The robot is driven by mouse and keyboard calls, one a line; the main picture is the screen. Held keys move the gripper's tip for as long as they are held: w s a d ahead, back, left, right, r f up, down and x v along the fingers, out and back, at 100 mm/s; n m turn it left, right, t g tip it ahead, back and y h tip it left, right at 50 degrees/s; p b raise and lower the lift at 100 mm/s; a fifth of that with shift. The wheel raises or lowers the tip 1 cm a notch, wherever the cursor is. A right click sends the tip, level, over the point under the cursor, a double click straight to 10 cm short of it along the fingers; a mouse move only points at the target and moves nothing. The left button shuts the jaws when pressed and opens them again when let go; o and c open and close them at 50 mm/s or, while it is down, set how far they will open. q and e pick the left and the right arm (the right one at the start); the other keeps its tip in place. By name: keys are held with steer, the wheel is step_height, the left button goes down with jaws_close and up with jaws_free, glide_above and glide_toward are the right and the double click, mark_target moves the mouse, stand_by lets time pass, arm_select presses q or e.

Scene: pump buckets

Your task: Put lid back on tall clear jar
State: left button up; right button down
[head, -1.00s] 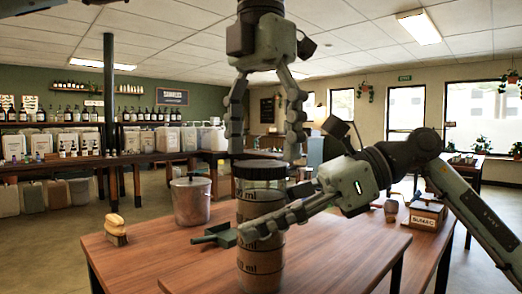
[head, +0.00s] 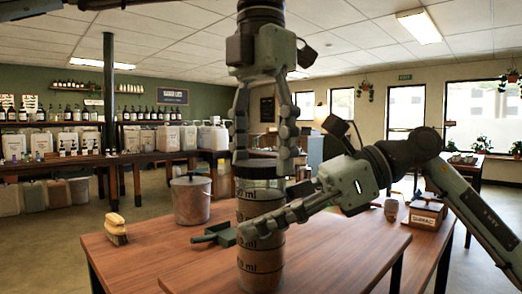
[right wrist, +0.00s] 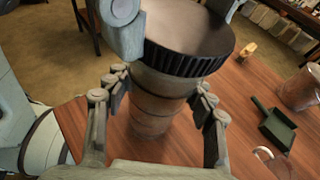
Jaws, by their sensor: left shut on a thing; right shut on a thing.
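The tall clear jar (head: 261,242), with dark volume marks and brownish-looking sides, stands upright at the front of the wooden table. The dark ribbed lid (right wrist: 190,48) is at the jar's mouth; in the head view the lid (head: 260,170) sits straight above the jar. I cannot tell whether it is fully seated. My left gripper (head: 264,166) points down from above and is shut on the lid, one finger on each side. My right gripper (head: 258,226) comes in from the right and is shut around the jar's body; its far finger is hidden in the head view.
A green dustpan (head: 216,234) lies close to the jar's left. A brush (head: 116,230) stands at the table's left edge. A labelled box (head: 426,212) is on a table at right.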

arm_select(q)
steer(key=o, duration=1.4)
steer(key=shift+r, duration=0.1)
steer(key=shift+r, duration=3.65)
arm_select(e)
steer(key=shift+c, duration=2.4)
jaws_free()
